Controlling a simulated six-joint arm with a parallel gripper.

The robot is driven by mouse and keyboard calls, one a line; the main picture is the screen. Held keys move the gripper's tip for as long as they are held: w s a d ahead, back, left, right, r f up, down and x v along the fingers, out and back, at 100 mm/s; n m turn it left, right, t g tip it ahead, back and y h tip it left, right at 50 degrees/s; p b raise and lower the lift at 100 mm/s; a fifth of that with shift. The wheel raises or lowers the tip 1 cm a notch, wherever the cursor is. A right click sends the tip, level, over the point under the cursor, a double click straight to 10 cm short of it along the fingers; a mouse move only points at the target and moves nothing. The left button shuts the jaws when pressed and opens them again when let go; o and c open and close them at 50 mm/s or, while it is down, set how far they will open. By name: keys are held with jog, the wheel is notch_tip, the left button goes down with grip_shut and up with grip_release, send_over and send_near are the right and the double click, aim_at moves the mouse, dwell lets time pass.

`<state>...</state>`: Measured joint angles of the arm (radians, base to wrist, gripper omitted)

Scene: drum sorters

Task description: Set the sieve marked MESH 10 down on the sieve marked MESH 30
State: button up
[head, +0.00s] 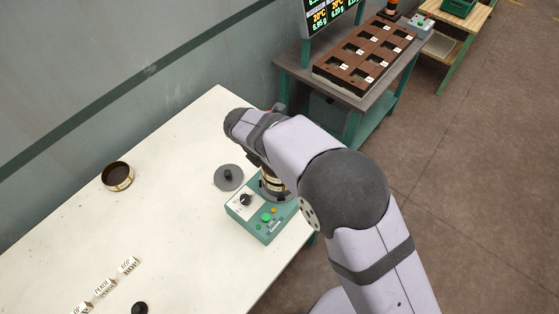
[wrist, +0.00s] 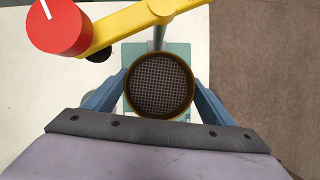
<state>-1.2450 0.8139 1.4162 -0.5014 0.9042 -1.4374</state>
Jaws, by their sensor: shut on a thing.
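In the wrist view my gripper (wrist: 160,84) is shut on a round brass-rimmed sieve (wrist: 160,112) with a coarse dark mesh, one finger on each side. In the head view my arm hides most of the gripper, above the green shaker base (head: 262,224). Brass sieve walls (head: 273,182) show below it, over the base. I cannot tell the held sieve from any beneath it, or whether they touch. Another brass ring-shaped sieve (head: 118,189) stands apart on the white table at left. No mesh marking is readable, so I cannot tell which is MESH 10 or MESH 30.
A yellow arm with a red knob (wrist: 58,26) crosses close to the held sieve in the wrist view. A grey lid (head: 229,179) lies left of the shaker. Small label blocks (head: 104,288) and a black knob (head: 139,308) are at the front. The white table (head: 180,220) is otherwise clear.

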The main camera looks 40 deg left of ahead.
aim_at(272, 174)
jog(key=shift+f+b, duration=0.3)
jog(key=shift+f, duration=0.3)
jog(key=o, duration=1.2)
jog(key=shift+s+r, duration=0.1)
jog(key=b+v, duration=0.3)
jog(key=v, duration=0.4)
jog(key=shift+r, duration=0.15)
jog(key=shift+d, duration=0.1)
